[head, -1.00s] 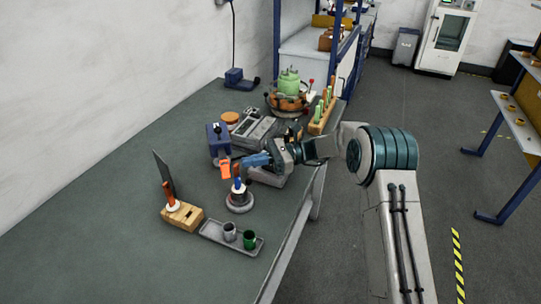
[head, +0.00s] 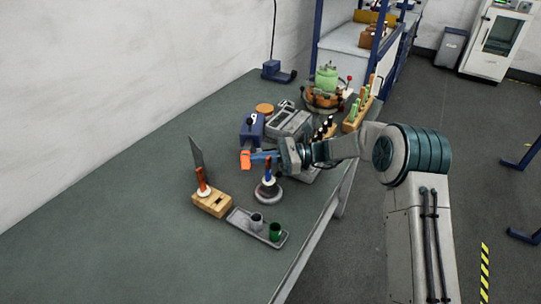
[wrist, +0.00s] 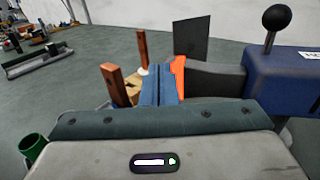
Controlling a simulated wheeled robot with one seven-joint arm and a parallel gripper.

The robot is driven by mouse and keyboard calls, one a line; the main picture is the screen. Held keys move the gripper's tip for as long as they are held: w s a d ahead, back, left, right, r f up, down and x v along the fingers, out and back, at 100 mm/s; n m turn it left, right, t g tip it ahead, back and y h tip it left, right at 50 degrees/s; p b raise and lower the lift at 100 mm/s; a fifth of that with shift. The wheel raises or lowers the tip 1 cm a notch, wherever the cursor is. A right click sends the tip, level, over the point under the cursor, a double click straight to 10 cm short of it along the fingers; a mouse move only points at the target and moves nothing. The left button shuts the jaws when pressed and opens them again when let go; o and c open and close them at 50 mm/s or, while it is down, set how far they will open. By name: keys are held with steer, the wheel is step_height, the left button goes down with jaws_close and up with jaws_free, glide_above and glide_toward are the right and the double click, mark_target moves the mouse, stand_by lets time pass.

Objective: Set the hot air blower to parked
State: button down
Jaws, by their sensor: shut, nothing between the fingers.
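The hot air blower appears to be the blue box (head: 252,130) with a black-knobbed lever and a nozzle ending in an orange tip (head: 245,159). In the wrist view its blue body (wrist: 290,82) is at the right, and its dark nozzle (wrist: 217,80) reaches left to the orange tip (wrist: 178,75). My gripper (head: 256,157) is shut and empty, its blue fingers against or just beside the orange tip. In the wrist view the shut fingers (wrist: 162,84) are directly left of the tip; contact is not certain.
A round stand (head: 267,191) with an upright tool is just below my gripper. A wooden block (head: 213,204) and a tray (head: 250,228) with two cups are nearer the front. A grey device (head: 289,123) stands behind. The table's left part is clear.

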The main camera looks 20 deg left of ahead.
steer(key=shift+s+a, duration=0.25)
steer(key=shift+a, duration=0.05)
steer(key=shift+w+d, duration=0.1)
